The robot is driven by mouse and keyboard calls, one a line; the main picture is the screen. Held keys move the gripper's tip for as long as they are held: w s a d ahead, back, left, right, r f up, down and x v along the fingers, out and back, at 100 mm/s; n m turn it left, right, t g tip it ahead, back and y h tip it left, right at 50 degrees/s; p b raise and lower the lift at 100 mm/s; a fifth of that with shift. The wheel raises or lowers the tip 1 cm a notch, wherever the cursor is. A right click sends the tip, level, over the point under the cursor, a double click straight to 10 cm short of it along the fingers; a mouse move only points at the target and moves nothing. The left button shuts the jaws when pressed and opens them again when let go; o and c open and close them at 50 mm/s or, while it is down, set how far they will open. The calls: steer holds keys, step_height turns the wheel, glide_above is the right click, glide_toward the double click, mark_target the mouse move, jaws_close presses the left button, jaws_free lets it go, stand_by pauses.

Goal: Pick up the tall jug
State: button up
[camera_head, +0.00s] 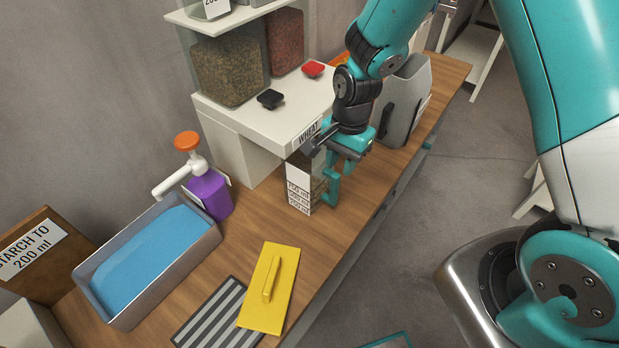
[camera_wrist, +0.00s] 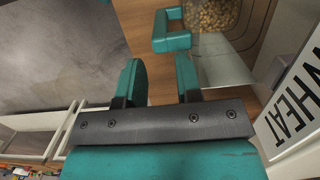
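The tall jug (camera_head: 299,187) is clear, with ml markings on its side and a teal handle (camera_head: 332,188). It stands upright on the wooden counter under the WHEAT dispenser. In the wrist view, the jug (camera_wrist: 236,62) is at the upper right with grain inside, and its handle (camera_wrist: 171,43) points left. My gripper (camera_wrist: 158,62) is open and empty, its two teal fingers apart. The handle is just beyond the fingertips, a little toward the right finger. I cannot tell whether they touch. In the head view, my gripper (camera_head: 340,156) is above and beside the handle.
The dispenser shelf (camera_head: 240,110) with its WHEAT label (camera_head: 307,131) stands close behind the jug. A grey container (camera_head: 407,98) stands right of my gripper. A blue-filled tray (camera_head: 150,262), purple pump bottle (camera_head: 210,192) and yellow board (camera_head: 268,300) are at the left and front.

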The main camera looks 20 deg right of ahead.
mark_target(336, 174)
steer(key=f, duration=0.1)
steer(key=f+p, duration=0.1)
steer(key=f, duration=0.1)
steer(key=a+f, duration=0.1)
steer(key=shift+s+a+f+p, duration=0.1)
steer(key=shift+s+f+p, duration=0.15)
steer(key=shift+f+p, duration=0.1)
jaws_close()
steer(key=shift+r, duration=0.15)
